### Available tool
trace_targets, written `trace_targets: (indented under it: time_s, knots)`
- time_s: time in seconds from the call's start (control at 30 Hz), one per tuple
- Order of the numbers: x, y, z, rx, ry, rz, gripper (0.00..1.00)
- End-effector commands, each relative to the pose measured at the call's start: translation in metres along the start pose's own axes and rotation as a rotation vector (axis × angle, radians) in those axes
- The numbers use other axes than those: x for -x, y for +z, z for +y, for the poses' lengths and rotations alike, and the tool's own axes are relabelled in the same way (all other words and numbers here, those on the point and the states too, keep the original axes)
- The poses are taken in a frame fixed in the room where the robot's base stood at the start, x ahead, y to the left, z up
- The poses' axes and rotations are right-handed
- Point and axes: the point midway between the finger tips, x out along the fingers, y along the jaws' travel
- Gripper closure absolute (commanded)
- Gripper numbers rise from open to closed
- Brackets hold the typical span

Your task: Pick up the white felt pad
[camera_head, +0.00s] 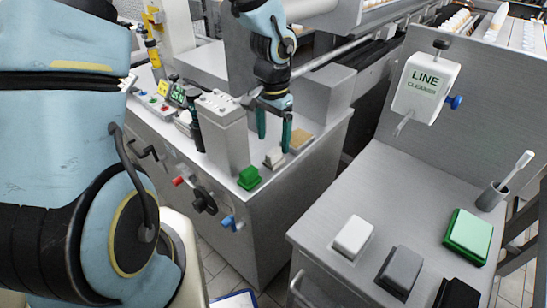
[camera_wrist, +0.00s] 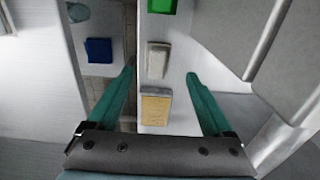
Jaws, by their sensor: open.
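A small whitish pad (camera_head: 274,158) sits on the ledge of the grey machine, in a row between a green pad (camera_head: 249,177) and a tan pad (camera_head: 301,139). In the wrist view the whitish pad (camera_wrist: 157,60) lies between the fingertips in the picture, on a pale strip. My gripper (camera_head: 274,138) has two green fingers spread apart, pointing down above the row. It is open and empty (camera_wrist: 160,70). A larger white block (camera_head: 353,236) lies on the right counter, away from my gripper. I cannot tell by texture which is felt.
The grey counter (camera_head: 345,190) also holds a grey block (camera_head: 400,270), a black block (camera_head: 457,294), a green block (camera_head: 468,236) and a cup with a brush (camera_head: 493,196). A grey box (camera_head: 222,130) stands left of my gripper. A blue thing (camera_wrist: 99,50) lies below the ledge.

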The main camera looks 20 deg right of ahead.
Motion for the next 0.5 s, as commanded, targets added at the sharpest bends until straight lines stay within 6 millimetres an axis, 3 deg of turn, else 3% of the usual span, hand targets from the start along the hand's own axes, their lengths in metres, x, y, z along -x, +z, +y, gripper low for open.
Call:
trace_targets:
  time_s: [0.3,0.5]
  knots:
    - [-0.041,0.003,0.005,-0.002,0.002,-0.003,0.15]
    - [-0.052,0.002,0.004,-0.001,0.000,0.000,0.15]
